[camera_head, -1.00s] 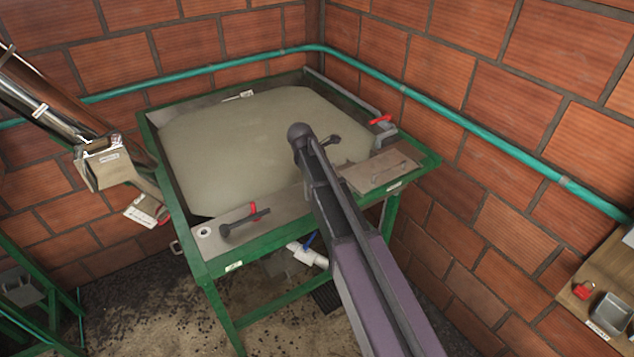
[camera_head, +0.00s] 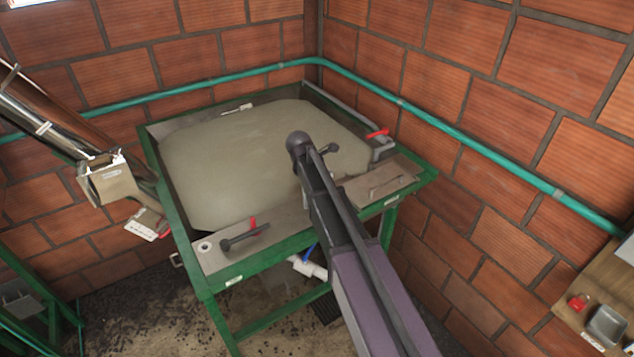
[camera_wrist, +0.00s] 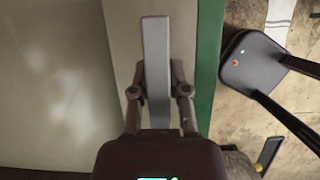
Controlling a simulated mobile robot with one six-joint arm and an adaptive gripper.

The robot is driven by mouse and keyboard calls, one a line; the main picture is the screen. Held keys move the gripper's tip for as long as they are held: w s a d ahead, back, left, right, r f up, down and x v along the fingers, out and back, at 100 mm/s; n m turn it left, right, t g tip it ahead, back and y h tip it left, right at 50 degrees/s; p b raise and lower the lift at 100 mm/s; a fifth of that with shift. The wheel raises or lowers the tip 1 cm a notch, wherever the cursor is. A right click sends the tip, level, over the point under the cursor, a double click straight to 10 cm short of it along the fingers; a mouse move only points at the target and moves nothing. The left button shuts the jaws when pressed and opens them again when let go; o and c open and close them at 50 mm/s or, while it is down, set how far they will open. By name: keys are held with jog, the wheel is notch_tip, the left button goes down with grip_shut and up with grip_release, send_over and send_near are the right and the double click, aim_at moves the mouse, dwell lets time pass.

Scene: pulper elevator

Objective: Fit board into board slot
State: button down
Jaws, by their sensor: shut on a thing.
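My gripper (camera_wrist: 158,92) is shut on a narrow grey bar-like piece in the wrist view, probably the board (camera_wrist: 155,50) seen from above and nearly edge-on. It is above the metal strip (camera_wrist: 125,70) and close to the green frame edge (camera_wrist: 208,70) of the table. In the head view my arm hides the gripper and the held piece. I cannot pick out the board slot in either view, nor tell whether the held piece touches the strip.
The green-framed table (camera_head: 220,282) holds a wide grey-beige filled basin (camera_head: 245,160). A flat handled plate (camera_head: 375,190) lies at its right corner. A black lever (camera_head: 245,237) sits on the front strip. A metal chute (camera_head: 108,182) stands left; a wooden shelf (camera_head: 570,315) is right.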

jog(key=s+d+r+p, duration=0.1)
jog(key=s+d+r, duration=0.1)
jog(key=s, duration=1.4)
jog(key=shift+r+p, duration=0.25)
jog(key=shift+p, duration=0.15)
jog(key=shift+w+d+f, duration=0.1)
jog(key=shift+f, duration=0.05)
notch_tip(320, 180, down, 17)
jog(key=b, duration=1.7)
